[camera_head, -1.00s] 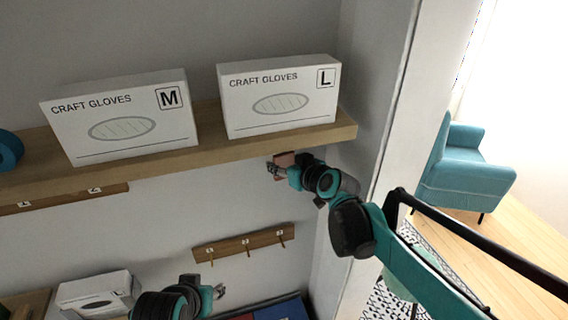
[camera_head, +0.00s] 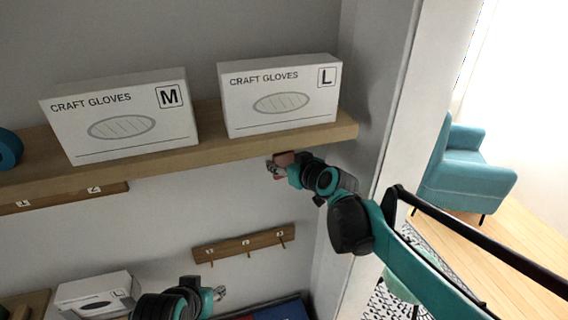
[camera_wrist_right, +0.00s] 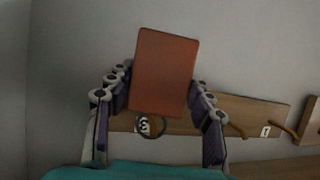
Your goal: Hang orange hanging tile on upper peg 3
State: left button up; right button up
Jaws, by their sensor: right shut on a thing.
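The orange hanging tile (camera_wrist_right: 163,72) is held between the two fingers of my right gripper (camera_wrist_right: 157,100) in the right wrist view. A dark ring (camera_wrist_right: 151,127) shows at the tile's lower edge there. Behind them is a wooden peg rail (camera_wrist_right: 195,112) with number labels and pegs; the peg by the label next to the ring is not clear. In the head view the tile (camera_head: 284,158) and right gripper (camera_head: 275,168) are just under the shelf's front edge, near its right end. Whether the ring touches a peg cannot be told. My left gripper (camera_head: 219,293) is low, its fingers too small to read.
The wooden shelf (camera_head: 200,154) carries two white glove boxes, M (camera_head: 122,117) and L (camera_head: 281,96), above the right gripper. A rail (camera_head: 65,197) with labels 1 and 2 is at left; a lower rail (camera_head: 225,249) with three pegs looks empty. A wall edge stands right.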

jog(key=shift+w+f, duration=0.1)
jog(key=shift+w, duration=0.05)
dwell(0.5)
jog(key=shift+w+a+f+b, duration=0.1)
jog(key=shift+w+f+b, duration=0.15)
jog(key=shift+b, duration=0.1)
jog(key=shift+w, duration=0.1)
dwell(0.5)
dwell(0.3)
jog(key=o, duration=1.3)
